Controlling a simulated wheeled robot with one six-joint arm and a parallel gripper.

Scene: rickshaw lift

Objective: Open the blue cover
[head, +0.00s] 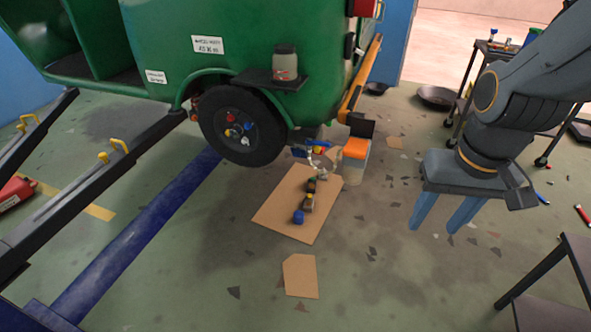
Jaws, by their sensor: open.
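A small blue cap-like piece (298,217) lies at the near end of a row of small parts on a cardboard sheet. Another blue piece (302,153) shows under the green vehicle, beside the wheel. I cannot tell which of these is the blue cover, or whether either is open or shut. My gripper (432,228) is at the right, its two blue fingers pointing down, apart and empty. It is well to the right of both pieces and appears to be above the floor.
The green vehicle (255,38) with its black wheel (238,128) fills the top left. Dark ramps (85,192) lie at the left. The cardboard sheet (275,207) is on the floor. An orange-topped container (356,148) stands beside it. A cart (462,105) and dark frame (545,290) are at the right.

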